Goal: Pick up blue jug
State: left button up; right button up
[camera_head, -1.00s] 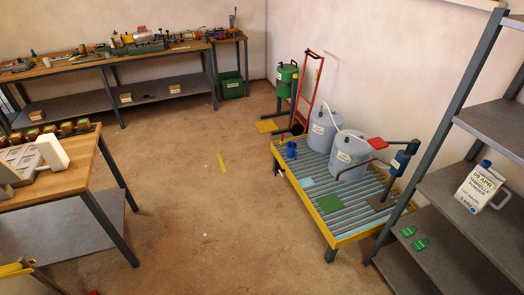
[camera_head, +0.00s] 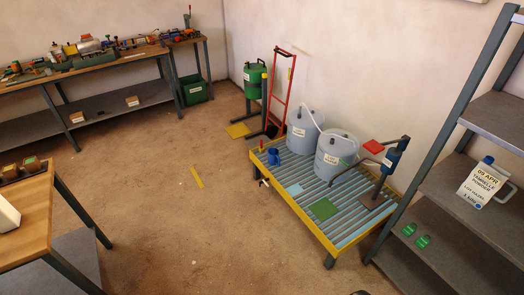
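A small blue jug (camera_head: 273,156) stands on the slatted deck of a yellow-framed platform (camera_head: 330,242), near its left edge. It is small in the picture, so its handle is hard to make out. The jug stands apart from the two large grey-blue drums behind it and to its right. Neither of my grippers shows in the head view.
The drums (camera_head: 304,131) (camera_head: 336,156) and a blue pump-like device (camera_head: 392,160) share the platform. A shelf rack (camera_head: 445,205) with a labelled white jug (camera_head: 483,184) stands right. Workbenches (camera_head: 40,200) (camera_head: 100,62) stand left and at the back. Open floor (camera_head: 190,235) lies left of the platform.

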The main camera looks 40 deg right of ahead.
aim_at(273, 158)
jog(key=i, duration=1.15)
jog(key=z, duration=1.85)
